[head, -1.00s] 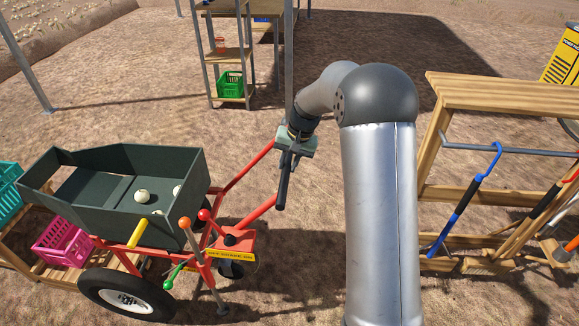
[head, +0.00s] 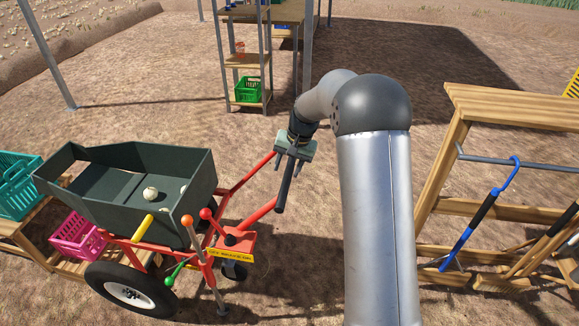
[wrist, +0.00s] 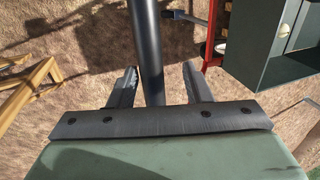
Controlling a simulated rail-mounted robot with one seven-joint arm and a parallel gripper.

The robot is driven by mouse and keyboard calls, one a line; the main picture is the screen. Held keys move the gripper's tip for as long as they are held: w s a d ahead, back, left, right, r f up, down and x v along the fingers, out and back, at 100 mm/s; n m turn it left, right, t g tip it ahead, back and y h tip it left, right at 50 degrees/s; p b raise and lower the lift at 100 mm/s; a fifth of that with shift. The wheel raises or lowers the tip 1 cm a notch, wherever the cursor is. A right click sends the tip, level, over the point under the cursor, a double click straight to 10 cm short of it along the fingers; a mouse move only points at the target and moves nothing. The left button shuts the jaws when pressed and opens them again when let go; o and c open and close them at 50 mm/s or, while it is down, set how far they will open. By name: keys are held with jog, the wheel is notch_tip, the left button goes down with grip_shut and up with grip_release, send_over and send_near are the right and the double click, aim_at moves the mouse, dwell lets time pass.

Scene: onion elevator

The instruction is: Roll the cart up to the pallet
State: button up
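The cart has a dark green open tray (head: 110,200) on a red frame (head: 228,240) with black wheels (head: 130,292). It holds a few pale onions (head: 151,194). Its red handle arms rise to a dark grip bar (head: 285,188). My gripper (head: 294,150) is at the upper end of this bar. In the wrist view my gripper (wrist: 160,85) has its fingers either side of the dark bar (wrist: 150,45), with a gap on the right. Low wooden slats (head: 28,243) lie left of and behind the cart; I cannot tell if they are the pallet.
A teal crate (head: 18,187) and a pink crate (head: 78,238) stand at the left by the slats. A wooden tool rack (head: 500,105) with a blue-handled tool (head: 468,220) is at the right. A shelf with a green crate (head: 248,90) stands behind. Ground between is bare.

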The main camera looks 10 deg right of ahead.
jog(key=shift+d, duration=0.15)
jog(key=shift+d+r, duration=0.1)
jog(key=shift+r, duration=0.1)
jog(key=v, duration=1.7)
jog(key=shift+b, duration=0.35)
jog(key=s+a+f+n+h, duration=0.1)
jog(key=s+a+f, duration=0.1)
jog(key=s, duration=0.9)
jog(key=s+a+f+n, duration=0.2)
jog(key=s+f, duration=0.3)
jog(key=s, duration=0.7)
jog(key=s+a+f+n+h, duration=0.1)
jog(key=s+f, duration=0.3)
jog(key=s, duration=0.8)
jog(key=shift+a+n+g+h, duration=0.3)
jog(key=shift+a+n+g, duration=0.15)
jog(key=shift+a, duration=0.45)
